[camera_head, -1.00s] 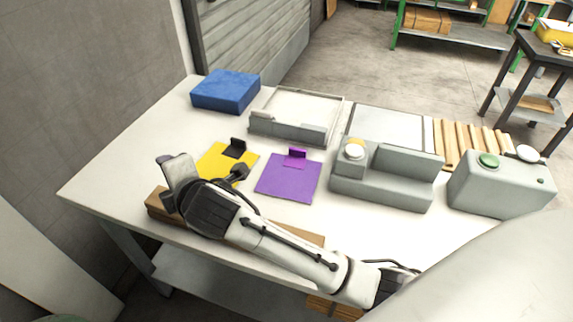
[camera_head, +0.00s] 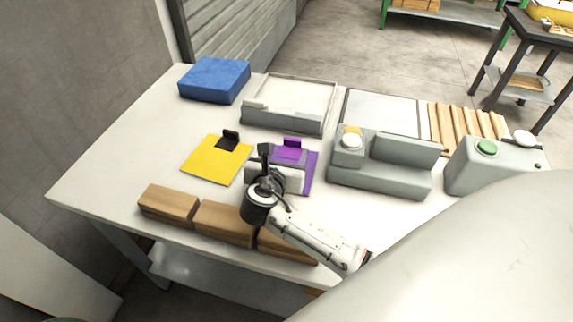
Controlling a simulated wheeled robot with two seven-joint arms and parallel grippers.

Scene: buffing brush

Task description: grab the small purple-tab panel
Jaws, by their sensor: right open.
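The small purple panel (camera_head: 311,172) lies flat on the table, with an upright purple tab (camera_head: 291,143) at its far edge. My right gripper (camera_head: 278,160) is open above the panel, its fingers pointing toward the tab. The gripper and wrist hide much of the panel's left and near parts. I cannot tell whether a finger touches the tab. My left gripper is not in view.
A yellow panel with a black tab (camera_head: 217,160) lies to the left. Wooden blocks (camera_head: 223,221) line the near edge. A blue box (camera_head: 214,79), a grey tray (camera_head: 283,118) and a grey fixture (camera_head: 378,179) stand around. A green-button box (camera_head: 490,168) is at right.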

